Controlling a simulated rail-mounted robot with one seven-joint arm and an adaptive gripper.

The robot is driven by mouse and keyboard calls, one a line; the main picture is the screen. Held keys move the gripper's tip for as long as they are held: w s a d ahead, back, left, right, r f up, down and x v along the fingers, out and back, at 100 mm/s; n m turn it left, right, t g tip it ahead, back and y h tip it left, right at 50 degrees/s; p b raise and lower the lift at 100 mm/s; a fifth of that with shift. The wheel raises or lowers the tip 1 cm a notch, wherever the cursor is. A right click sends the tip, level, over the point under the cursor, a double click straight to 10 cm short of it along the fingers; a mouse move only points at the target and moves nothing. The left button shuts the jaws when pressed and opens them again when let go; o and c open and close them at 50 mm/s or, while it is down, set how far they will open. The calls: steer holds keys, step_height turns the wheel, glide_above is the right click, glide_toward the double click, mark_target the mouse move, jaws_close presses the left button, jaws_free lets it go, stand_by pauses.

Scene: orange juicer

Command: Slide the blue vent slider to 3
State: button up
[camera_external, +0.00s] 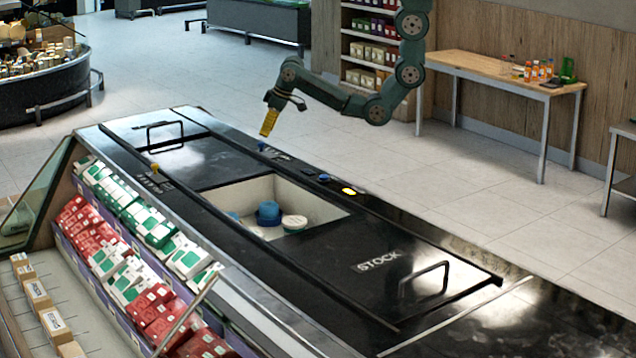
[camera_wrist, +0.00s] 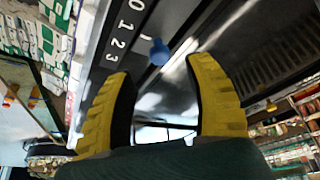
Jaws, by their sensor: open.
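The blue vent slider (camera_external: 261,146) is a small knob on the far rim of the black freezer counter, at the left end of a row of white marks. My gripper (camera_external: 268,122), with yellow fingers pointing down, is just above it and looks apart from it. In the wrist view the blue slider (camera_wrist: 158,50) shows between and beyond the tips of my open, empty gripper (camera_wrist: 158,68). The white scale (camera_wrist: 125,27) reads 0, 1, 2, 3 beside it.
A yellow knob (camera_external: 155,168) with its own scale is on the near rim. An open bin (camera_external: 325,205) holds blue and white tubs. A black STOCK lid (camera_external: 390,285) and a far lid (camera_external: 130,130) have raised handles. A lit yellow button (camera_external: 349,191) is right of the slider.

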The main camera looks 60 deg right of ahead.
steer(key=x, duration=0.5)
jaws_close()
